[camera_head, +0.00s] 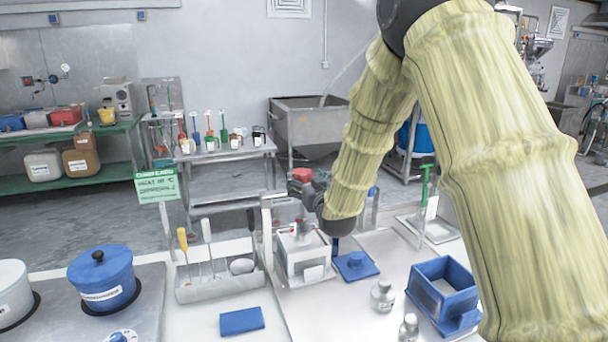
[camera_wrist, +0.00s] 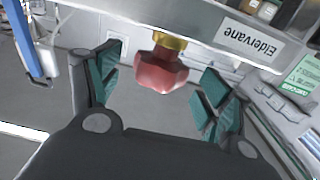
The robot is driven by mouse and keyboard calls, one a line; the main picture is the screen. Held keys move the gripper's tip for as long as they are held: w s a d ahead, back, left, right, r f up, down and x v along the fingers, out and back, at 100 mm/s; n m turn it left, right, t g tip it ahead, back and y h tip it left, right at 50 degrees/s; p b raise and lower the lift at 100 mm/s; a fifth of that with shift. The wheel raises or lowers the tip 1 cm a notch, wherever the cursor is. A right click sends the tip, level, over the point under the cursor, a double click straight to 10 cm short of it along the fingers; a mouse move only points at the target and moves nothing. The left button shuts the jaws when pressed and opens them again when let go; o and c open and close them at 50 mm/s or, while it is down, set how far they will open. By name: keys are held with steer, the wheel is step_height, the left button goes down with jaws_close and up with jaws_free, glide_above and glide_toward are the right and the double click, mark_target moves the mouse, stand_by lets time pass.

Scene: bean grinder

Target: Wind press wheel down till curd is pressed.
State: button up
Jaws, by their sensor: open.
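The press wheel is a red lobed knob on a brass collar, seen between my fingers in the wrist view (camera_wrist: 162,72). In the head view its red top (camera_head: 301,174) shows above the white press (camera_head: 302,256). My gripper (camera_wrist: 158,92) is open, with a teal-padded finger on each side of the wheel. Gaps show on both sides, and I see no contact. In the head view my gripper (camera_head: 309,190) is partly hidden by my own arm near the wheel. The curd cannot be made out in either view.
A tool caddy (camera_head: 218,285) stands left of the press. A blue pot (camera_head: 102,277) is farther left and a blue cloth (camera_head: 241,321) lies in front. A blue mould (camera_head: 443,291), a small bottle (camera_head: 382,296) and a blue lid-like plate (camera_head: 356,266) stand to the right.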

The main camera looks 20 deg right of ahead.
mark_target(305, 181)
steer(key=shift+w+p, duration=0.3)
steer(key=shift+w, duration=1.5)
steer(key=shift+a, duration=0.1)
steer(key=c, duration=1)
steer(key=shift+d, duration=0.2)
steer(key=shift+a, duration=0.15)
steer(key=shift+m+h+b, duration=0.4)
steer(key=shift+h, duration=0.3)
